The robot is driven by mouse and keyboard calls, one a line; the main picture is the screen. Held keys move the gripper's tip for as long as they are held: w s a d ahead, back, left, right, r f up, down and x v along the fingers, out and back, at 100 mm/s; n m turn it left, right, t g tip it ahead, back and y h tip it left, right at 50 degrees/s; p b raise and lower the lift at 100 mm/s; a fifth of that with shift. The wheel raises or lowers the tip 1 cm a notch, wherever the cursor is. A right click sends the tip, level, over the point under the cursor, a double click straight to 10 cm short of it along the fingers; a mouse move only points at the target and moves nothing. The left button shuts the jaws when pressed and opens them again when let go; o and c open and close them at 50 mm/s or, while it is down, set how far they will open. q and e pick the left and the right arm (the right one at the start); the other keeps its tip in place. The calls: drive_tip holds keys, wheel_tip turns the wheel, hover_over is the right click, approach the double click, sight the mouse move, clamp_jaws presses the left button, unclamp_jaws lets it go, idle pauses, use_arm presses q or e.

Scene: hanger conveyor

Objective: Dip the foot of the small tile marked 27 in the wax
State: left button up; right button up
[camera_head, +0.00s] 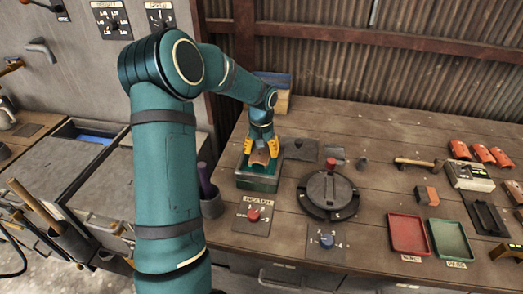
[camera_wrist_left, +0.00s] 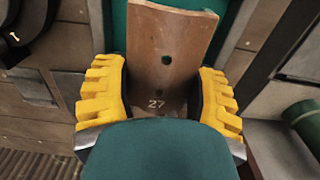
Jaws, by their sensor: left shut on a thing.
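My left gripper (camera_head: 261,145) is shut on the small brown tile (camera_head: 260,157). In the left wrist view the tile (camera_wrist_left: 171,45) shows the number 27 and small holes, held by its sides between the yellow fingers (camera_wrist_left: 163,100). In the head view the tile hangs directly over a green box-shaped container (camera_head: 258,182), which may be the wax pot. I cannot see wax, and cannot tell whether the tile's foot is inside it. My right gripper is not in view.
A round dark turntable (camera_head: 328,194) with a red knob stands right of the container. A red-knob dial plate (camera_head: 252,215) and a cup (camera_head: 211,205) are close in front. A red tray (camera_head: 407,234) and a green tray (camera_head: 450,240) lie at the right.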

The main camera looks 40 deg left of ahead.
use_arm(q)
drive_tip(key=shift+r, duration=0.15)
drive_tip(key=shift+r+p, duration=1.8)
drive_tip(key=shift+r, duration=0.6)
